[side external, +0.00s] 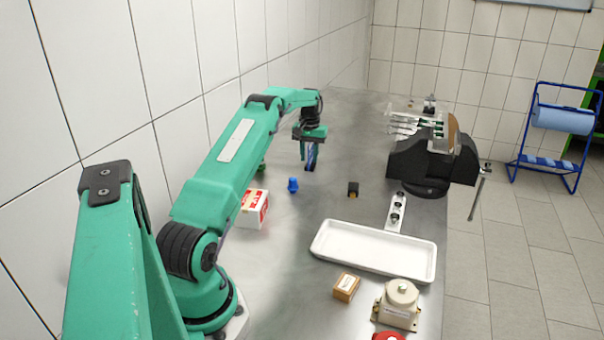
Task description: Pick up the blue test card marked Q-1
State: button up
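A small blue upright piece (311,155), which looks like the blue test card, shows directly under my gripper. Its Q-1 marking is too small to read. My gripper (306,153) points down over the far middle of the bench, with its fingers at the blue piece. One teal finger shows just left of the blue piece; the other finger is not clear. I cannot tell whether the fingers touch the piece or are shut on it, or whether it rests on the bench.
A blue knob-like part (293,185) and a red-white box (254,207) are nearer. A small black block (353,189) stands to the right. A white tray (330,253), a wooden box (346,287) and a black vise (415,168) line the right side. The central bench (310,215) is clear.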

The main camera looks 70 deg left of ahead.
aim_at(310, 144)
dwell(0.3)
grip_shut()
jog(key=shift+r, duration=0.15)
jog(key=shift+r, duration=2.05)
jog(key=w+d+r, duration=0.3)
jog(key=d+r, duration=0.3)
jog(key=d, duration=0.5)
jog(key=shift+w+d+r, duration=0.15)
jog(key=shift+r, duration=0.2)
